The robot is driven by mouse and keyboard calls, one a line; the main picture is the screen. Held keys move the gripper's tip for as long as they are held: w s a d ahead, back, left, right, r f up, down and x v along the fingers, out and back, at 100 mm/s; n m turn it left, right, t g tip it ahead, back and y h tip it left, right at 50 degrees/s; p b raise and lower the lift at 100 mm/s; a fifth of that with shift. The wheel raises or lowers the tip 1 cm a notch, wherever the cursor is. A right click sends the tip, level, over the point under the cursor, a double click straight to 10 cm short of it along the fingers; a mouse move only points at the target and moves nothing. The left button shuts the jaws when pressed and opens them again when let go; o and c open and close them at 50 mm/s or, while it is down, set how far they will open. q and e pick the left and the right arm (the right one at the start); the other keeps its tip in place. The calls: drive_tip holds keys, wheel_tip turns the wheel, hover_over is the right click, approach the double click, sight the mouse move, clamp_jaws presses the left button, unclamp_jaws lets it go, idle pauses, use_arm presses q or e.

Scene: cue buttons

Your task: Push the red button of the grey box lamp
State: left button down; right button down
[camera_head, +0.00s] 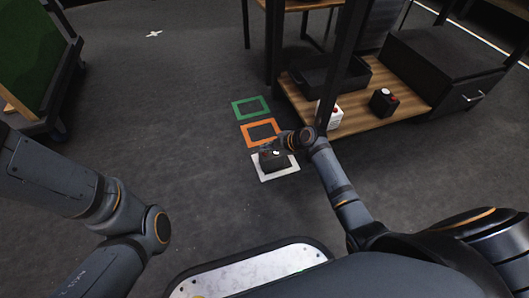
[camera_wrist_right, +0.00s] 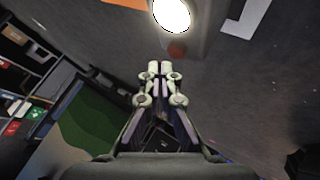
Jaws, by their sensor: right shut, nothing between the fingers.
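The grey box lamp (camera_head: 272,163) appears as a small dark box in the white floor frame, with a small white lamp spot on it. In the right wrist view, its grey face (camera_wrist_right: 205,42) carries a bright round lamp (camera_wrist_right: 172,14) and a red button (camera_wrist_right: 177,50). My right gripper (camera_wrist_right: 160,68) is shut and empty. Its fingertips point towards the box, just below and left of the red button in that picture; I cannot tell whether they touch. In the head view, my right gripper (camera_head: 268,147) is small and dark beside the box. My left gripper is out of view.
White (camera_head: 289,173), orange (camera_head: 245,141) and green (camera_head: 237,114) frames mark the floor. A green board (camera_head: 35,60) stands left. The floor between is clear.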

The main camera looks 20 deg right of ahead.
sight(267, 154)
drive_tip(key=shift+f, duration=0.4)
drive_tip(key=shift+f+b, duration=0.4)
drive_tip(key=shift+b, duration=0.05)
idle(0.3)
drive_tip(key=shift+r+p, duration=0.8)
drive_tip(key=shift+r, duration=0.1)
drive_tip(key=shift+f, duration=0.1)
wheel_tip(267, 154, up, 6)
drive_tip(key=p, duration=0.5)
